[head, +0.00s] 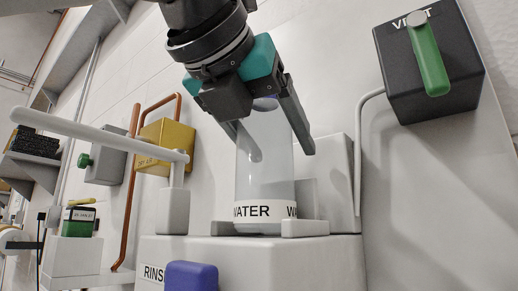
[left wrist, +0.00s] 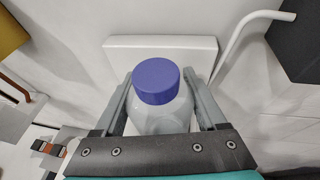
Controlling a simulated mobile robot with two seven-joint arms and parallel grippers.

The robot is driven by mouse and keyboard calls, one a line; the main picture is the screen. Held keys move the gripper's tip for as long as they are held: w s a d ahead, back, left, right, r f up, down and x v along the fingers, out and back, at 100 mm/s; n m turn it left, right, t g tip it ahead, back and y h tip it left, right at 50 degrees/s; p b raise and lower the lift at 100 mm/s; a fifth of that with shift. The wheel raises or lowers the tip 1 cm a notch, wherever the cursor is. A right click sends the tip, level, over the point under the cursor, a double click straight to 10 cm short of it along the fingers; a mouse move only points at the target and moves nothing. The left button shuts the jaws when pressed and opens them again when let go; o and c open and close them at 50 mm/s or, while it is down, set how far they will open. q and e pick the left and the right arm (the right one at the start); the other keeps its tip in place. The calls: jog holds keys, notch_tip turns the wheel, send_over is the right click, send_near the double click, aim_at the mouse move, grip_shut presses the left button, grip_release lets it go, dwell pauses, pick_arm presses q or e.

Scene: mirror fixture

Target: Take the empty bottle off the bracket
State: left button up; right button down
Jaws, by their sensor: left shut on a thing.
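The bottle (head: 262,180) is clear and pale, with a white WATER label near its base. It stands upright on the white bracket (head: 304,228). Its blue-purple cap shows in the left wrist view (left wrist: 156,82). My left gripper (head: 282,150) reaches down from above in the head view. Its two fingers (left wrist: 160,90) lie on either side of the bottle's upper part, just below the cap, and are shut on it. Whether liquid is inside cannot be told. The bottle's lower part is hidden in the left wrist view. My right gripper is in neither view.
A long white lever (head: 95,133) sticks out at left, near a yellow box (head: 166,145) and copper pipes. A dark box with a green handle (head: 430,62) is at upper right. A blue block (head: 191,276) is on the front of the base marked RINSE.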

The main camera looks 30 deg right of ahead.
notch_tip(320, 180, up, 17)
jog(key=p, duration=1.6)
jog(key=shift+p, duration=0.35)
